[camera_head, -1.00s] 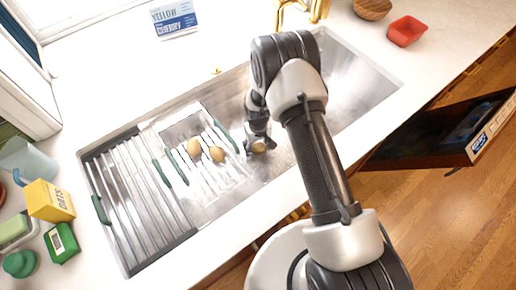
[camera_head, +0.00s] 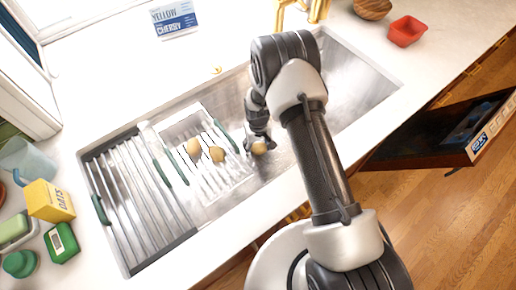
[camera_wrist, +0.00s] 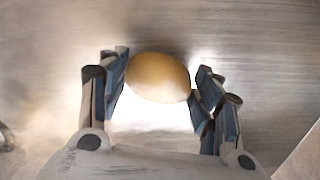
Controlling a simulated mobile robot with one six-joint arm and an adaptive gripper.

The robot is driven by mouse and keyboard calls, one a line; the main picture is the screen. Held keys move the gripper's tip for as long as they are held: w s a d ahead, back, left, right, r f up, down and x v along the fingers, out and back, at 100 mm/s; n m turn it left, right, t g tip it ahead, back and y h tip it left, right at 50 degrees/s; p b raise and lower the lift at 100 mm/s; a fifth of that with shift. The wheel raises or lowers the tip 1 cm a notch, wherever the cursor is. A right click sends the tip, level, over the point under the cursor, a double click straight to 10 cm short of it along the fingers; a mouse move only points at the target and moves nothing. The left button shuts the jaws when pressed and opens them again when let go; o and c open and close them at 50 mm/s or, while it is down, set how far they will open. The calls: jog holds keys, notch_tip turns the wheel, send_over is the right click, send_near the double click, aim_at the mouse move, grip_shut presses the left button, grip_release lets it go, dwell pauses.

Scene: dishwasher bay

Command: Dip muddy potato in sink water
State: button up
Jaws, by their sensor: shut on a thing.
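My gripper (camera_wrist: 158,85) is shut on a yellow-brown potato (camera_wrist: 158,76), one finger on each side of it. In the head view the held potato (camera_head: 260,147) is down inside the steel sink (camera_head: 362,72), to the right of the rack. Brown haze shows around the potato in the wrist view; I cannot tell how deep it sits in water. Two more potatoes, one (camera_head: 193,146) and another (camera_head: 217,154), lie on the wire rack (camera_head: 208,178) in the sink. My gripper's fingertips are hard to make out in the head view.
A slatted drying rack (camera_head: 128,205) covers the sink's left end. A gold faucet (camera_head: 318,10) stands behind the sink. A red bowl (camera_head: 407,31) and wooden bowl (camera_head: 372,8) sit at the back right. A yellow box (camera_head: 49,201) and green box (camera_head: 61,243) stand at left. An open drawer (camera_head: 430,135) juts out at right.

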aim_at(258, 147)
dwell(0.3)
jog(key=shift+r+p, duration=7.1)
jog(key=shift+r, duration=5.15)
notch_tip(258, 147, up, 4)
jog(key=shift+f+p, duration=0.1)
jog(key=shift+p, duration=0.95)
